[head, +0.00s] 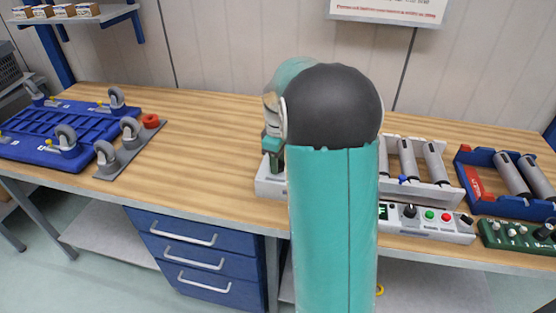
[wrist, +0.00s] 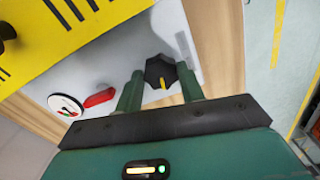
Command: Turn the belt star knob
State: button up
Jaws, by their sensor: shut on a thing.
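The belt star knob (wrist: 159,70) is black and lobed with a yellow pointer mark, on a light grey panel (wrist: 183,28) in the wrist view. My gripper (wrist: 161,84) has its two green fingers on either side of the knob, shut on it. The fingers' contact with the far side of the knob is hard to see. In the head view my teal arm hides the knob, and only part of the gripper (head: 273,158) shows at the arm's left, over the grey conveyor unit (head: 268,188).
Beside the knob are a red part (wrist: 99,98), a round white dial (wrist: 66,106) and a yellow black-striped plate (wrist: 62,40). On the bench, a control box (head: 430,222) and blue roller tray (head: 465,165) stand right; a blue dolly (head: 50,135) lies left.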

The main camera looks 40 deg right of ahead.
jog(key=shift+m, duration=0.3)
jog(key=m, duration=0.4)
jog(key=shift+m, duration=1.8)
jog(key=o, duration=1)
jog(key=shift+r, duration=0.1)
notch_tip(320, 180, up, 14)
jog(key=shift+f, duration=0.15)
